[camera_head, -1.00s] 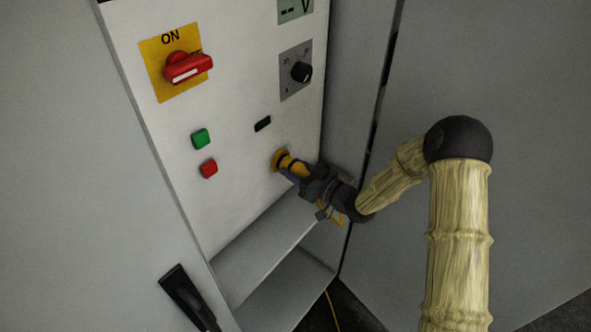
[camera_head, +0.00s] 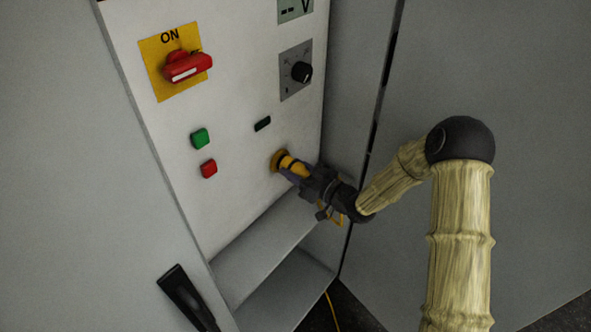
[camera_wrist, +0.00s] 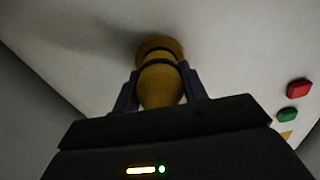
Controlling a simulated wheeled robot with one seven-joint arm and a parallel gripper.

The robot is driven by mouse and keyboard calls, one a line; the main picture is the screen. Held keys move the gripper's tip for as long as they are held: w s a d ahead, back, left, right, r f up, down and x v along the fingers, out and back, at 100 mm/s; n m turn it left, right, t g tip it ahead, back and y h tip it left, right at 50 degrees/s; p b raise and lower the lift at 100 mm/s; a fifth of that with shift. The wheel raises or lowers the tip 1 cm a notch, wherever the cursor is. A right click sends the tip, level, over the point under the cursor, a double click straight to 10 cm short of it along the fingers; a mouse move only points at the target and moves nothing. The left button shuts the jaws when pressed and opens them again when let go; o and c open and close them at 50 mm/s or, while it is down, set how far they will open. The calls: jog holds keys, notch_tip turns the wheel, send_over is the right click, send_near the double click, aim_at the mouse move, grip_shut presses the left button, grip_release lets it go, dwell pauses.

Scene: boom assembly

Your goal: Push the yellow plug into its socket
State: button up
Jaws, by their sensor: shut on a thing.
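The yellow plug (camera_head: 294,166) is at the lower right of the white panel, its front end at the yellow socket (camera_head: 279,160). In the wrist view the plug (camera_wrist: 160,86) lies between the two dark fingers of my gripper (camera_wrist: 160,92), which is shut on it. The round socket (camera_wrist: 159,45) is just beyond it, with a dark ring between the two. Plug and socket look lined up and touching, but how deep the plug sits cannot be told. In the head view my gripper (camera_head: 297,175) hides part of the plug.
The panel carries a red rotary switch (camera_head: 188,68) marked ON, a green button (camera_head: 200,138), a red button (camera_head: 209,169), a black knob (camera_head: 302,72) and a small dark slot (camera_head: 263,124). A grey ledge (camera_head: 265,240) juts out below the socket. A side wall (camera_head: 355,90) stands close on the right.

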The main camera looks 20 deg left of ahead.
jog(key=shift+w+a, duration=0.2)
jog(key=shift+a, duration=0.3)
jog(key=o, duration=1.3)
jog(key=shift+d, duration=0.15)
jog(key=shift+s+d+f+b, duration=0.1)
jog(key=shift+s+d+b, duration=0.05)
jog(key=shift+d+b, duration=0.15)
jog(key=b+v, duration=0.3)
jog(key=v, duration=1.3)
jog(key=shift+s+d, duration=0.1)
jog(key=shift+d, duration=0.15)
